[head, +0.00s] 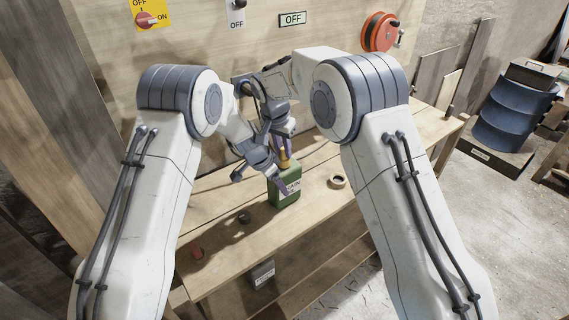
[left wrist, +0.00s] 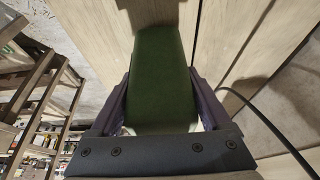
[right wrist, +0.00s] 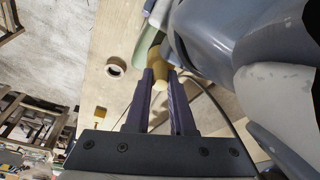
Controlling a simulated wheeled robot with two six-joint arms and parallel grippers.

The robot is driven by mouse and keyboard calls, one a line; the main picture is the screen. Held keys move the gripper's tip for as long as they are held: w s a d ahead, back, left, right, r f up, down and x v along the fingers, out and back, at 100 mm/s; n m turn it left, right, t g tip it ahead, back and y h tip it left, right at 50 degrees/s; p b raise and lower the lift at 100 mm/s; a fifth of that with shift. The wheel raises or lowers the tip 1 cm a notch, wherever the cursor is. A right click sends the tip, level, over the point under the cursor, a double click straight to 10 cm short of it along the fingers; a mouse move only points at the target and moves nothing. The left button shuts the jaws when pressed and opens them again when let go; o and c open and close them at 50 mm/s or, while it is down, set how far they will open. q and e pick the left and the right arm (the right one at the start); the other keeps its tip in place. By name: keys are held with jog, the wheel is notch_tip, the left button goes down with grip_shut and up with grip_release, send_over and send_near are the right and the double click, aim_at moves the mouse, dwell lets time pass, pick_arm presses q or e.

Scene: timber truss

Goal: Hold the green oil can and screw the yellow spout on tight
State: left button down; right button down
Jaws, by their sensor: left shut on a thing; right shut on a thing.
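The green oil can (head: 287,197) stands upright on the wooden bench with a pale label on its front. My left gripper (head: 275,182) is shut on the can's body; in the left wrist view the green can (left wrist: 163,75) fills the space between the two fingers. The yellow spout (head: 284,160) is at the top of the can. My right gripper (head: 284,147) is above the can and shut on the spout. In the right wrist view the yellow spout (right wrist: 158,76) is between the fingertips. The joint between spout and can is too small to judge.
A tape roll (head: 337,181) lies right of the can. A dark ring (head: 244,217) and a red object (head: 197,252) lie on the bench at left front. A grey labelled box (head: 263,273) is below the front edge. An orange reel (head: 380,32) hangs on the back wall.

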jog(key=shift+w, duration=0.1)
dwell(0.4)
jog(key=shift+a, duration=0.1)
jog(key=shift+c, duration=1.8)
grip_release()
jog(key=shift+a, duration=0.1)
jog(key=shift+a+r, duration=0.1)
jog(key=shift+r, duration=1.85)
